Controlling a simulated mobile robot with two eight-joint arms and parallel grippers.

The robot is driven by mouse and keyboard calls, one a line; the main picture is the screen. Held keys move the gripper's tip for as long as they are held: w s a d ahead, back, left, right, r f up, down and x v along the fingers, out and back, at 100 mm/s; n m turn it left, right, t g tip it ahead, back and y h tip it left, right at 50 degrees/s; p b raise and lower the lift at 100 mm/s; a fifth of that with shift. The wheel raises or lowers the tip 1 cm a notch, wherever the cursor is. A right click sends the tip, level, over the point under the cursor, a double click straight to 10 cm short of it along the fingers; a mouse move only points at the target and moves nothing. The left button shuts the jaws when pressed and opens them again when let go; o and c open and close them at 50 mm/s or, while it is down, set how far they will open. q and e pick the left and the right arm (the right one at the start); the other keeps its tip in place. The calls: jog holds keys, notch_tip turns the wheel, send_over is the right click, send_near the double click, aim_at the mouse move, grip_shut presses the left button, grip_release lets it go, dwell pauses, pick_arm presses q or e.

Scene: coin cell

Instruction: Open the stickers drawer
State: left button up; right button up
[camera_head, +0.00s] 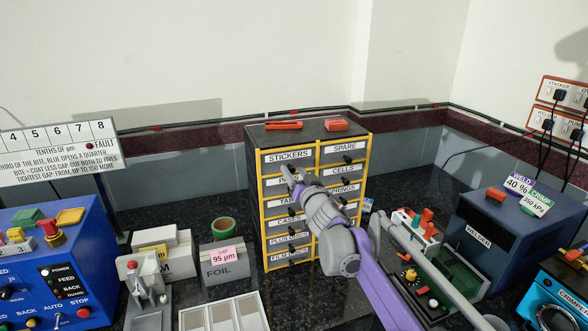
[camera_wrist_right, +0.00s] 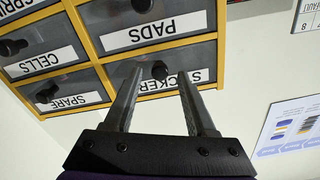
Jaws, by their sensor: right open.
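The stickers drawer (camera_head: 287,157) is the top left drawer of a grey cabinet with yellow edges in the head view. Its front looks flush with the frame. My right gripper (camera_head: 291,174) is in front of the cabinet's upper left, just below the STICKERS label, and hides the drawer's knob there. In the right wrist view, which looks upside down, the stickers drawer (camera_wrist_right: 207,62) carries a dark round knob (camera_wrist_right: 160,70). The open fingers of my right gripper (camera_wrist_right: 160,77) stand on either side of this knob, with gaps visible. My left gripper is not in view.
The cabinet (camera_head: 367,170) has several other labelled drawers; PADS (camera_wrist_right: 155,32) adjoins the stickers drawer. Red items lie on its top. A foil box (camera_head: 222,262) stands left of it, a blue welder (camera_head: 500,235) right. Dark counter shows between them.

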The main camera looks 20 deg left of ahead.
jog(key=shift+w+a, duration=0.25)
jog(key=shift+w, duration=0.15)
grip_shut()
dwell(1.3)
